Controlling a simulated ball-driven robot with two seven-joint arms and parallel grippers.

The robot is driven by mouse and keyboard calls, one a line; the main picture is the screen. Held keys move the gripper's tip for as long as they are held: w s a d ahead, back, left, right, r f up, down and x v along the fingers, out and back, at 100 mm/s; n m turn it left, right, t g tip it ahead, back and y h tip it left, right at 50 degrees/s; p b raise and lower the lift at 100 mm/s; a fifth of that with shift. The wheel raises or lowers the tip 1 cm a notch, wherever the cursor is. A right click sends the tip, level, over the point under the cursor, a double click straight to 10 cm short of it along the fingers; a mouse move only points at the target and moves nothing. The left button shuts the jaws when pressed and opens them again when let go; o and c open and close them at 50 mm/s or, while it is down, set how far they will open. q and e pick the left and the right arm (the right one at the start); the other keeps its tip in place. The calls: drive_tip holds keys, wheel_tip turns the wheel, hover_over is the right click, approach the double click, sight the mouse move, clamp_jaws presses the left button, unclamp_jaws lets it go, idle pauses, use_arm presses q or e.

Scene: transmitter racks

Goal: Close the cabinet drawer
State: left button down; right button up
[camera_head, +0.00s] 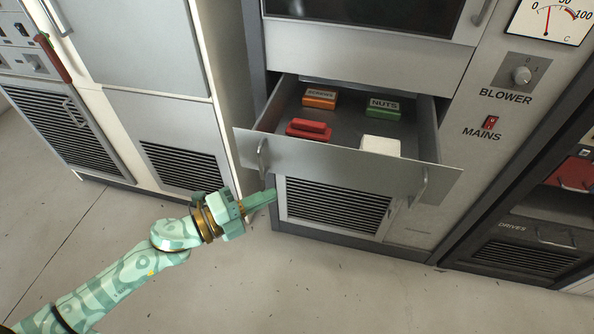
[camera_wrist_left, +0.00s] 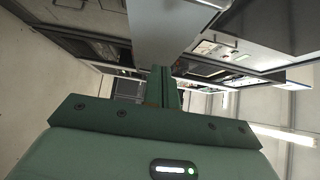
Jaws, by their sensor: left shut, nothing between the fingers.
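The cabinet drawer (camera_head: 345,165) is pulled out of the grey cabinet (camera_head: 365,52) in the head view. Its grey front panel carries two handles, a left one (camera_head: 262,158) and a right one (camera_head: 420,188). Inside lie an orange box marked SCREWS (camera_head: 320,98), a green box marked NUTS (camera_head: 383,107), a red object (camera_head: 309,129) and a white block (camera_head: 380,145). My left gripper (camera_head: 274,194) is shut and empty, its tips just below the left end of the drawer front in the picture. I cannot tell whether it touches. The left wrist view shows its closed fingers (camera_wrist_left: 163,88). My right gripper is out of view.
A white and grey cabinet (camera_head: 165,110) stands to the left. A panel with a BLOWER knob (camera_head: 521,75) and a red MAINS switch (camera_head: 490,122) is right of the drawer. A dark rack marked DRIVES (camera_head: 520,258) is further right. The floor (camera_head: 300,295) in front is clear.

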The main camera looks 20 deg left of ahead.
sight(313, 163)
use_arm(q)
drive_tip(key=w+d, duration=0.1)
drive_tip(key=w, duration=0.1)
drive_tip(key=w+d+b, duration=0.1)
drive_tip(key=w+d, duration=0.1)
drive_tip(key=w, duration=0.1)
drive_tip(key=w+d, duration=0.1)
drive_tip(key=w, duration=0.1)
drive_tip(key=shift+w+d+f, duration=0.1)
drive_tip(key=shift+w+d, duration=0.25)
drive_tip(key=shift+w, duration=0.55)
